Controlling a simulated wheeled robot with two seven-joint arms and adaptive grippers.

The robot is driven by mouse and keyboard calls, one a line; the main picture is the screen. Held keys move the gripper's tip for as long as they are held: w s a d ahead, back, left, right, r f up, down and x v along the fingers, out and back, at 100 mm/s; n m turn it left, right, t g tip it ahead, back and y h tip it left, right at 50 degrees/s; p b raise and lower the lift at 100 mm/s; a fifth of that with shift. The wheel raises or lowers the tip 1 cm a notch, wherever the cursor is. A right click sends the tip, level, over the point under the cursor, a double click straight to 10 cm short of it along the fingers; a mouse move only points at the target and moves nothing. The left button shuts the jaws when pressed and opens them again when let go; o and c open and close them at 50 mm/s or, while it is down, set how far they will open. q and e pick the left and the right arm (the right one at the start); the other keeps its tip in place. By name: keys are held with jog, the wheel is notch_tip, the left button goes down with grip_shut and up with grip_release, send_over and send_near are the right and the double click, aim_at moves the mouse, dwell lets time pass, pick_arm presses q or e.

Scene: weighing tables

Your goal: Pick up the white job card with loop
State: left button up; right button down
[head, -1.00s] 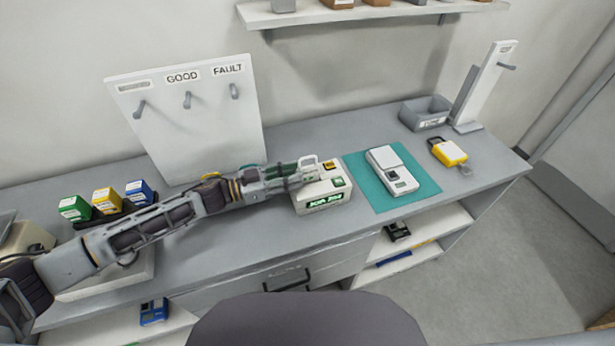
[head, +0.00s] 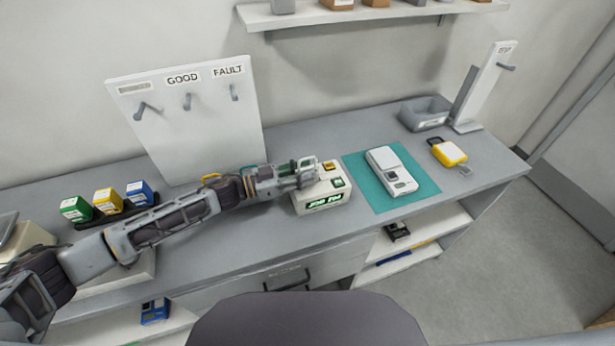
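A white box (head: 325,204) with a green "JOB" label stands on the grey worktop, left of the teal mat. A small white piece that looks like the loop of the job card (head: 307,163) shows at the box's upper left, largely hidden by my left gripper. My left gripper (head: 313,173) is at the top left of the box, with its fingertips over or around that white piece. I cannot tell whether the fingers are shut on it. The card's body is hidden from view. My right gripper is not in view.
A teal mat (head: 419,192) holds a white scale (head: 392,172). A yellow tagged item (head: 449,153) and a grey bin (head: 426,113) lie beyond. A white hook board (head: 190,130) stands behind my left arm. Green, yellow and blue boxes (head: 108,200) stand left.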

pick_arm(q)
jog(key=shift+x, duration=1.55)
grip_shut()
